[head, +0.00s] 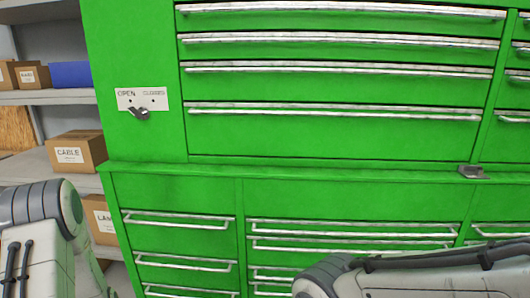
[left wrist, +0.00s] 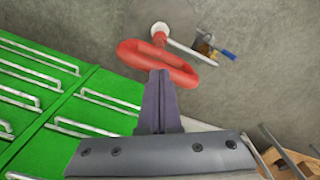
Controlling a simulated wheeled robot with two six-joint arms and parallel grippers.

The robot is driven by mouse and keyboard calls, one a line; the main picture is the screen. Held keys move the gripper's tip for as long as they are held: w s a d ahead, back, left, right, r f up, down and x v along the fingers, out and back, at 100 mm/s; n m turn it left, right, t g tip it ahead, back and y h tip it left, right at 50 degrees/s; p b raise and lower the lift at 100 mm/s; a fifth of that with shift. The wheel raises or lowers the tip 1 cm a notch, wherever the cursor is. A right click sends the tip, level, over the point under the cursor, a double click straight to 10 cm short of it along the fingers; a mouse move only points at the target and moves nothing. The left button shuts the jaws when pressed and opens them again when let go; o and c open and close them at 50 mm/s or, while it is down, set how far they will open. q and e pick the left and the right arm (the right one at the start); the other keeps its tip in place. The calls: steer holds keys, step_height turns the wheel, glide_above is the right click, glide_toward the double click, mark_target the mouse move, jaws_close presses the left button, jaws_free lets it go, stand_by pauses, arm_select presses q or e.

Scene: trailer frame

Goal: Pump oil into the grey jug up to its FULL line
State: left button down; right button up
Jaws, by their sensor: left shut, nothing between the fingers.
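My left gripper (left wrist: 158,75) shows in the left wrist view, with its dark fingers shut together and nothing between them. Beyond its tips, against the grey floor, is a red looped object (left wrist: 135,50) with a round white end piece (left wrist: 159,29) and a pale bar. I cannot tell whether this is part of the oil pump. The fingers overlap the red object in the picture; I cannot tell whether they touch it. I make out no grey jug or FULL line in either view. My right gripper is not in view.
A large green drawer cabinet (head: 212,145) fills the head view, with an OPEN/CLOSED plate (head: 142,99) and a small grey object (head: 472,172) on its ledge. Left of it, a shelf (head: 40,98) holds cardboard boxes (head: 75,150) and a blue bin (head: 72,75).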

arm_select(q)
steer(key=shift+f+b, duration=1.65)
steer(key=shift+f, duration=0.8)
step_height(320, 180, up, 12)
steer(key=p, duration=1)
steer(key=shift+f, duration=0.2)
